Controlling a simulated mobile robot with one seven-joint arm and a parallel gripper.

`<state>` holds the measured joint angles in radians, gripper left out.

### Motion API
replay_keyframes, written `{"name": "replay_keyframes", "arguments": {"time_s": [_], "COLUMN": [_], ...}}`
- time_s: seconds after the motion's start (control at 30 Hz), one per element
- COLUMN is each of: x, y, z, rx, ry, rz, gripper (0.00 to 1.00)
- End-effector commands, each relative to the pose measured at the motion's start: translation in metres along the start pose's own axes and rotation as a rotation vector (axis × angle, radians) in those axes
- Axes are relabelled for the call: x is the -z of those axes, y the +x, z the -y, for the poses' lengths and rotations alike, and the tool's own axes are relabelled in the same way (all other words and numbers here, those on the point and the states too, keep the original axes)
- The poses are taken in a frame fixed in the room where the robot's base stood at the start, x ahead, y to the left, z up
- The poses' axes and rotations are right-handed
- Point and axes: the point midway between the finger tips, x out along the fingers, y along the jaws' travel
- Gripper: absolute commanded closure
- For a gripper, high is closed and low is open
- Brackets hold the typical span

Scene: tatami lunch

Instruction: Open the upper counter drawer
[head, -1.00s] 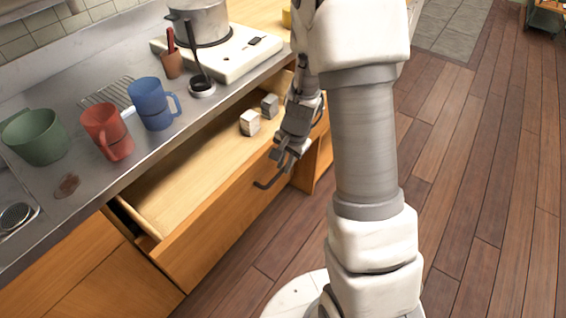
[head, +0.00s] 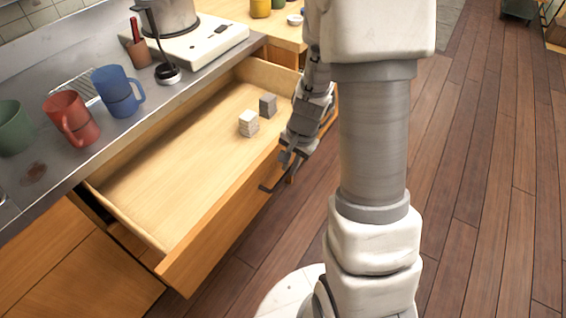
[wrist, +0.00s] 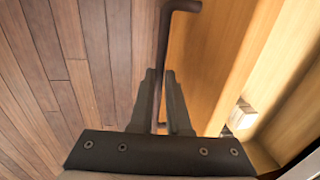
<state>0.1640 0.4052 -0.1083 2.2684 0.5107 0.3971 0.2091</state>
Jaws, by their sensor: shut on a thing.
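The upper counter drawer (head: 215,233) stands well out from under the steel counter, its inside visible. In the wrist view its wooden front (wrist: 212,55) is to the right of the handle. The dark bar handle (head: 268,187) is on that front, and it also shows in the wrist view (wrist: 166,30). My gripper (head: 288,160) is shut on the handle, with a finger on each side of the bar in the wrist view (wrist: 164,85). My arm hides the drawer's far right end in the head view.
A pale block (head: 249,124) and a grey block (head: 268,105) stand inside the drawer. Mugs, including a blue one (head: 118,92) and a red one (head: 70,118), stand on the counter near a hotplate (head: 200,40).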

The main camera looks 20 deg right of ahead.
Motion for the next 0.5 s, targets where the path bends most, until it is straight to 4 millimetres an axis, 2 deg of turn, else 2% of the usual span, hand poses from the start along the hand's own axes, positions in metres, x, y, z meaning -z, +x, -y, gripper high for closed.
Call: {"name": "replay_keyframes", "arguments": {"time_s": [0.2, 0.5], "x": [0.000, 0.000], "y": [-0.002, -0.004], "z": [-0.016, -0.022], "rx": [0.000, 0.000], "ry": [0.001, 0.000], "rz": [-0.001, 0.000], "gripper": [1.00, 1.00]}}
